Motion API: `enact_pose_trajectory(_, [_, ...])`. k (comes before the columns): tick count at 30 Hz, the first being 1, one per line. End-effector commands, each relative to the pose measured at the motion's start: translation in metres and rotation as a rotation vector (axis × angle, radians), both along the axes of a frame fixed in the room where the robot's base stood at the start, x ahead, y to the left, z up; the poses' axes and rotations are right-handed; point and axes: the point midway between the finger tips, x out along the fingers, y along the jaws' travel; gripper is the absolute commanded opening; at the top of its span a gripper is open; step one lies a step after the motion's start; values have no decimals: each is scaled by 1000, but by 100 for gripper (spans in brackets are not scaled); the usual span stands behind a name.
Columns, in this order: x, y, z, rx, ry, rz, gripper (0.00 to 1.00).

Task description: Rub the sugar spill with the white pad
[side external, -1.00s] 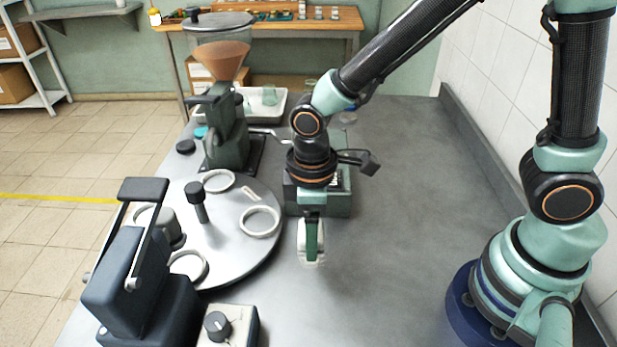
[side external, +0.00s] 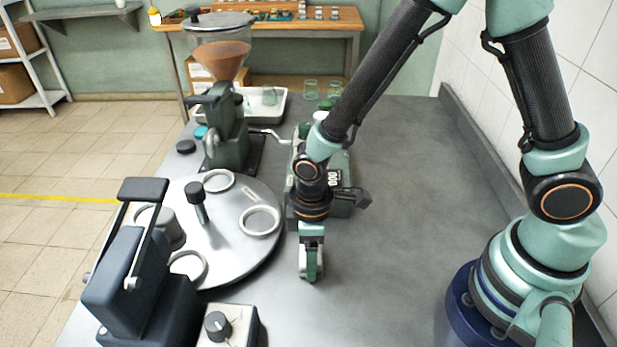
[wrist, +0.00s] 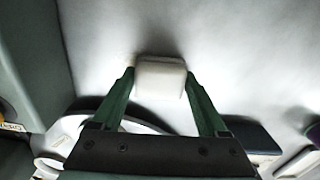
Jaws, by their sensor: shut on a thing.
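My gripper (side external: 311,264) points down at the grey worktop (side external: 400,240), to the right of the round turntable. It is shut on the white pad (wrist: 160,78), which sits between the two green fingertips in the wrist view. In the side view only a pale edge of the pad shows beside the finger, low at the worktop; I cannot tell whether it touches. I cannot make out the sugar spill clearly in either view.
The metal turntable (side external: 222,255) with white rings stands close left of my gripper. A green scale-like box (side external: 340,195) stands just behind it. A dark press (side external: 140,275) and a knob box (side external: 228,325) are at the front left. The worktop to the right is clear.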

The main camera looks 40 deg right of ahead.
Motion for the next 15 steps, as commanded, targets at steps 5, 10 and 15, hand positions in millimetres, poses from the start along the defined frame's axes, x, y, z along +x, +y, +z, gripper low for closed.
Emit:
enact_pose_trajectory(5, [12,-12,-1,1,-2,-4,32])
enact_pose_trajectory(10, [23,-23,-2,1,-1,-3,32])
enact_pose_trajectory(15, [34,-34,-1,0,0,-4,32])
